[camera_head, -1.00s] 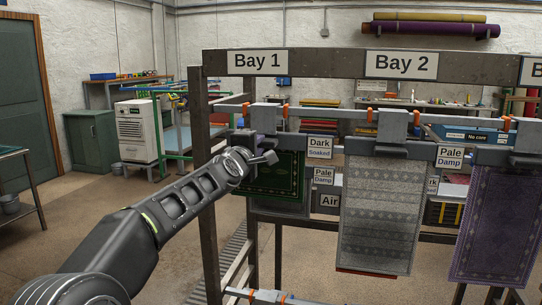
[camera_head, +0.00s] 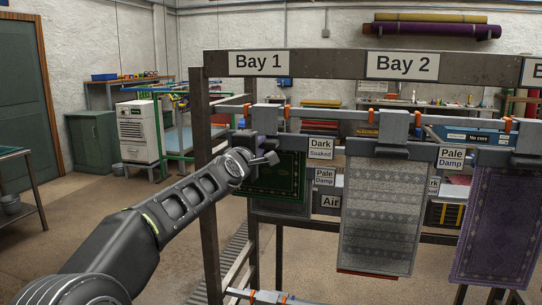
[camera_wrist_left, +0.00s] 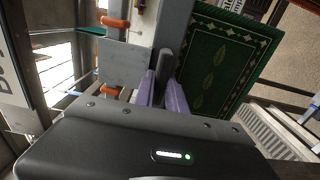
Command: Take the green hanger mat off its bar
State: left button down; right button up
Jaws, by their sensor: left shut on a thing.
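The green mat (camera_head: 287,180) with a patterned border hangs in Bay 1 from a grey hanger on the bar (camera_head: 330,114). My left gripper (camera_head: 264,157) is at the mat's upper left, by its hanger; my wrist partly hides the mat. In the left wrist view, the purple-padded fingers of my left gripper (camera_wrist_left: 166,72) are closed around the grey hanger strip along the green mat (camera_wrist_left: 232,58). The mat lies just right of the fingers there. The exact contact is partly hidden between the fingers. My right gripper is out of view.
A grey patterned mat (camera_head: 383,215) hangs in Bay 2 and a purple mat (camera_head: 503,225) hangs further right. Orange clips (camera_head: 287,112) stand along the bar. The rack's dark post (camera_head: 205,190) is close beside my left arm. Open floor lies to the left.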

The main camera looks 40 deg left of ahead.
aim_at(262, 127)
pick_arm(q)
jog(key=shift+r, duration=0.2)
notch_tip(262, 127, up, 4)
jog(key=p, duration=0.4)
jog(key=shift+f, duration=0.1)
jog(key=b+v, duration=0.3)
jog(key=v, duration=1.5)
jog(key=shift+f, duration=0.25)
jog(key=shift+a, duration=0.1)
